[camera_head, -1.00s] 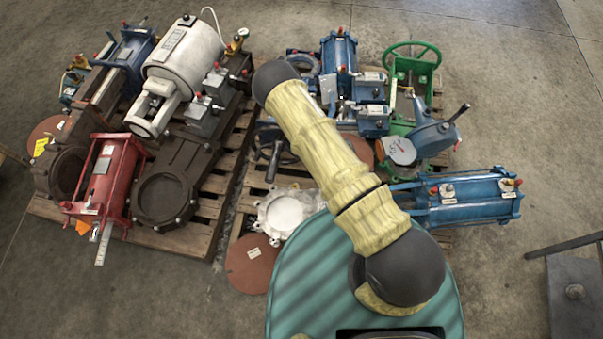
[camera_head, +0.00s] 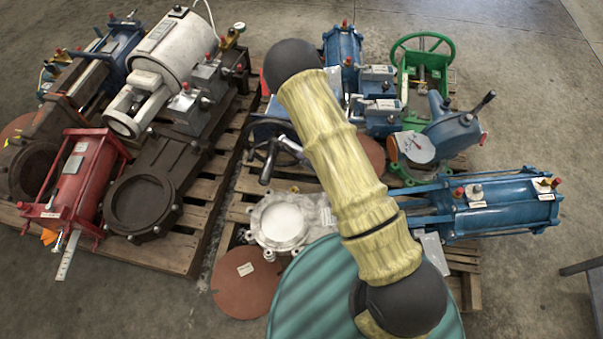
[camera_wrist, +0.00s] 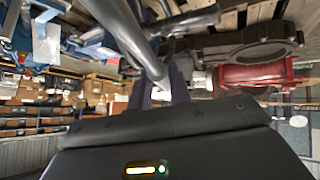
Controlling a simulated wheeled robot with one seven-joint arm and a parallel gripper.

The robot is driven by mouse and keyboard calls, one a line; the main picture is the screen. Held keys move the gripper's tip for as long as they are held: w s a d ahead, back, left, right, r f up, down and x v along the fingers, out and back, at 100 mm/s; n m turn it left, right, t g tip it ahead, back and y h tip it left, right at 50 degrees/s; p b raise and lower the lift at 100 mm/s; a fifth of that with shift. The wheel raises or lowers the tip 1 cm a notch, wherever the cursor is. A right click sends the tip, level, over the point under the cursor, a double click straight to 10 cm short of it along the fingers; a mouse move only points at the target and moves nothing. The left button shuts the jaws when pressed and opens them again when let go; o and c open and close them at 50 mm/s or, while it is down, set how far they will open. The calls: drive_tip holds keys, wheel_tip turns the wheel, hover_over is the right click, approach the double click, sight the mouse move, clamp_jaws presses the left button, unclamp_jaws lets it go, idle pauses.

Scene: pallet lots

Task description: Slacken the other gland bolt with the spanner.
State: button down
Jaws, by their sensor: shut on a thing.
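My gripper (camera_wrist: 162,86) is in the wrist view, its two dark fingers shut on a grey metal bar, which I take for the spanner (camera_wrist: 128,30). The bar runs from the fingers to the upper left and leaves the frame, so its working end is hidden. In the head view my yellow-sleeved arm covers the middle, and I cannot make out the gripper there. No gland bolt can be told for certain in either view. I cannot tell whether the spanner touches anything.
Left pallet (camera_head: 185,262) carries a red cylinder (camera_head: 75,185), a white actuator (camera_head: 175,55) and a dark gate valve (camera_head: 142,205). Right pallet (camera_head: 466,262) carries a blue cylinder (camera_head: 500,203), a green handwheel (camera_head: 422,40) and a pale flange (camera_head: 283,222).

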wheel_tip(320, 180, down, 9)
drive_tip(key=a+n+g+y+b, duration=0.1)
drive_tip(key=n+g+b, duration=0.2)
drive_tip(key=b, duration=1.1)
drive_tip(key=shift+w+a+r+n+y+b, duration=0.15)
drive_tip(key=shift+w+a+n+y+b, duration=0.2)
drive_tip(key=shift+n, duration=0.65)
drive_tip(key=shift+d+r, duration=0.1)
drive_tip(key=shift+d, duration=0.1)
drive_tip(key=shift+p, duration=0.55)
wheel_tip(320, 180, down, 6)
drive_tip(key=b, duration=0.2)
drive_tip(key=shift+d, duration=0.2)
drive_tip(key=shift+p, duration=0.8)
